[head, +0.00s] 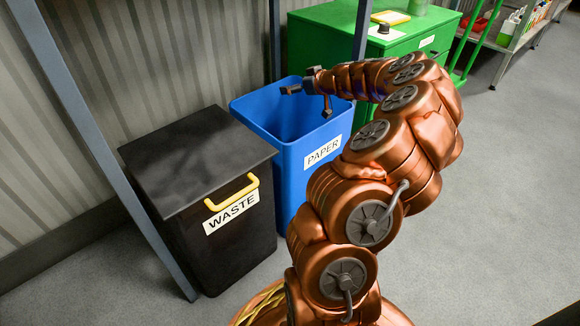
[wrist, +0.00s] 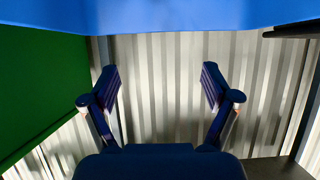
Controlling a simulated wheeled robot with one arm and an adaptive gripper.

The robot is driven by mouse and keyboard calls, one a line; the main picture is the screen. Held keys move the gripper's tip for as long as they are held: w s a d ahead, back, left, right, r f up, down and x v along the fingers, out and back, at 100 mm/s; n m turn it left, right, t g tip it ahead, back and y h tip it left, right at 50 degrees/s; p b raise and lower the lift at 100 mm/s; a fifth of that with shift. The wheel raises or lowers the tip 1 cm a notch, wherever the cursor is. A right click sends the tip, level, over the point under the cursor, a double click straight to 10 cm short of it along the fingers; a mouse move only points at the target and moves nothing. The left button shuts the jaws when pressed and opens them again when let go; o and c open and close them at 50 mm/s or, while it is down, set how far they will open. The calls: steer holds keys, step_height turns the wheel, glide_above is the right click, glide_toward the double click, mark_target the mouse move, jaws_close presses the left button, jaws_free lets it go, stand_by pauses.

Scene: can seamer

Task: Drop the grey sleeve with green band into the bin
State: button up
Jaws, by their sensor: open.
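My gripper (head: 309,101) is over the open top of the blue bin labelled PAPER (head: 312,176) in the head view. In the wrist view my gripper (wrist: 160,86) has its two fingers wide apart with nothing between them. A blue surface of the bin (wrist: 180,16) fills the top of that view. The grey sleeve with a green band is not visible in either view. The deep inside of the blue bin is hidden. A black bin labelled WASTE (head: 203,169) stands left of the blue one, with its lid closed and a yellow handle.
A green cabinet (head: 345,30) stands behind the blue bin, with a yellow-edged item (head: 390,17) and a small black-topped item (head: 384,30) on top. A corrugated wall (head: 150,60) and slanted metal posts are at the left. Grey floor at the right is clear.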

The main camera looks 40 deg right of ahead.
steer(key=v, duration=1.1)
steer(key=shift+s, duration=0.3)
steer(key=shift+r, duration=0.2)
